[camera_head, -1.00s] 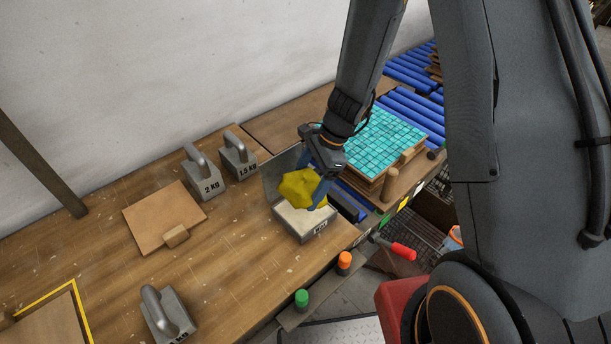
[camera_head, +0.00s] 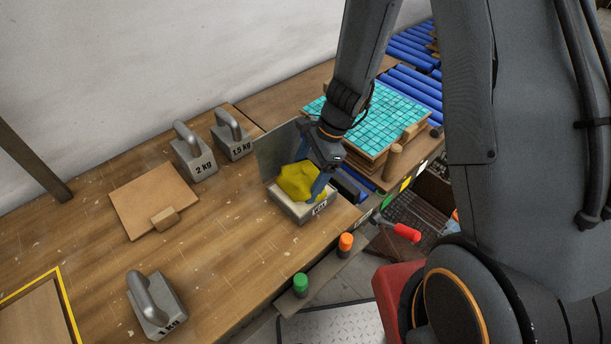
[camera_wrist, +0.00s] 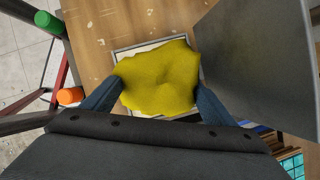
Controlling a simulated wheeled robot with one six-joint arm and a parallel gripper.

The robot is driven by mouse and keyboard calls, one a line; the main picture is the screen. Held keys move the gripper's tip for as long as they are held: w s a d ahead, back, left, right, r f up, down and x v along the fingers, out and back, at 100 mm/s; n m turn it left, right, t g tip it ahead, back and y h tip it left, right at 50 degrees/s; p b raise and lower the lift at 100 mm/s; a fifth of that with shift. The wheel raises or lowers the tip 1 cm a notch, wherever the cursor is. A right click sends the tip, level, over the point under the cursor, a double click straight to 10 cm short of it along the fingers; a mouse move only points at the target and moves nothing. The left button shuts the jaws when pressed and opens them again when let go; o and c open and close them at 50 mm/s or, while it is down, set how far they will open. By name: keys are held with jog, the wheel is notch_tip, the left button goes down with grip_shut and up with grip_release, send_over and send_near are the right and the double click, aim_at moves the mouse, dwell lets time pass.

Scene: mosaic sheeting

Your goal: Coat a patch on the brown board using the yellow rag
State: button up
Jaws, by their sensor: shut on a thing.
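My gripper (camera_head: 309,185) is shut on the yellow rag (camera_head: 298,181); in the wrist view the crumpled rag (camera_wrist: 158,78) sits between the two blue fingers. The rag is down at the open grey tin (camera_head: 301,219), over its pale contents, and hides most of the inside. I cannot tell how deep it presses. The tin's lid (camera_head: 277,149) stands up behind it and fills the right of the wrist view (camera_wrist: 255,60). The brown board (camera_head: 150,198) lies flat on the bench, left of the tin, with a small wooden block (camera_head: 164,219) on its front edge.
Metal weights marked 2 kg (camera_head: 194,155) and 1.5 kg (camera_head: 232,139) stand behind, between board and tin. A 1 kg weight (camera_head: 157,306) stands in front. Teal mosaic sheeting (camera_head: 376,120) lies on boards to the right. The bench between board and tin is clear.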

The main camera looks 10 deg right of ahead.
aim_at(299, 174)
jog(key=shift+f+b, duration=0.45)
jog(key=shift+f, duration=0.15)
dwell(1.7)
notch_tip(299, 174, up, 7)
jog(key=p, duration=0.6)
jog(key=shift+r+p, duration=0.1)
jog(key=shift+p, duration=0.2)
dwell(0.7)
